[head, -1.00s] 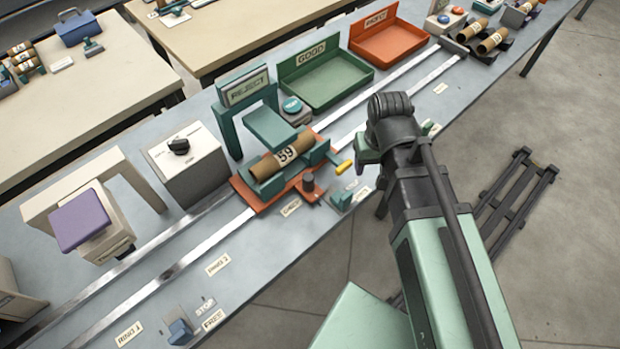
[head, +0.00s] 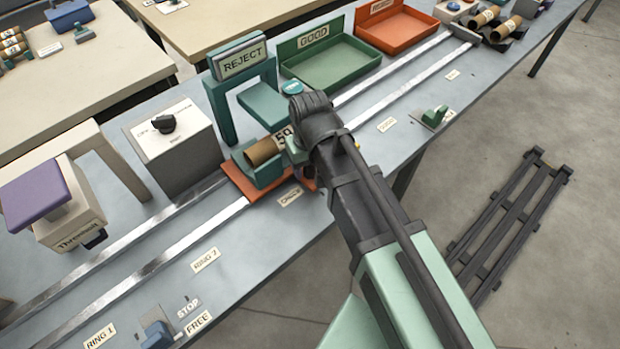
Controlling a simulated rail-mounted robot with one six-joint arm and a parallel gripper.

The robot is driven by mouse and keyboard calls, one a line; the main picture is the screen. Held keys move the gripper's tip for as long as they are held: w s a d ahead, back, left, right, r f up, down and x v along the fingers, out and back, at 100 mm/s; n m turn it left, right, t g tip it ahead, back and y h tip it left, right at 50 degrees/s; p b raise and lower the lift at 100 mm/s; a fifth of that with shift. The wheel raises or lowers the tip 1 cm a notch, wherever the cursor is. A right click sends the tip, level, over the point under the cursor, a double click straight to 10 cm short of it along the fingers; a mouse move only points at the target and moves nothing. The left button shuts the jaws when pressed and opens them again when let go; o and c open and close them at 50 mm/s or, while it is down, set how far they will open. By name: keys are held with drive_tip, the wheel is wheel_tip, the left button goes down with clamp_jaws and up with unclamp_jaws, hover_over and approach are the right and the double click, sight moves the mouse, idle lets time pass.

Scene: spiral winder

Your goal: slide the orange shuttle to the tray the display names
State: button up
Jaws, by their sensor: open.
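The orange shuttle (head: 236,182) sits on the twin rails beside the display stand. It carries a brown tube (head: 264,152) marked 59 in a teal cradle. The display (head: 243,61) reads REJECT. The orange tray (head: 402,43) stands at the far end of the rails; its sign is partly cut off by the frame top. The green tray (head: 345,69) signed GOOD is nearer. My gripper (head: 300,160) is at the shuttle's right end, over its front side. My wrist hides its fingertips, the shuttle's handle and part of the tube, so contact cannot be seen.
The rails (head: 405,80) run clear past both trays to an end stop. A grey box with a knob (head: 172,145) stands behind the rails, left of the display.

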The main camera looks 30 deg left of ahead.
drive_tip(key=shift+f, duration=0.35)
drive_tip(key=shift+c, duration=0.5)
clamp_jaws()
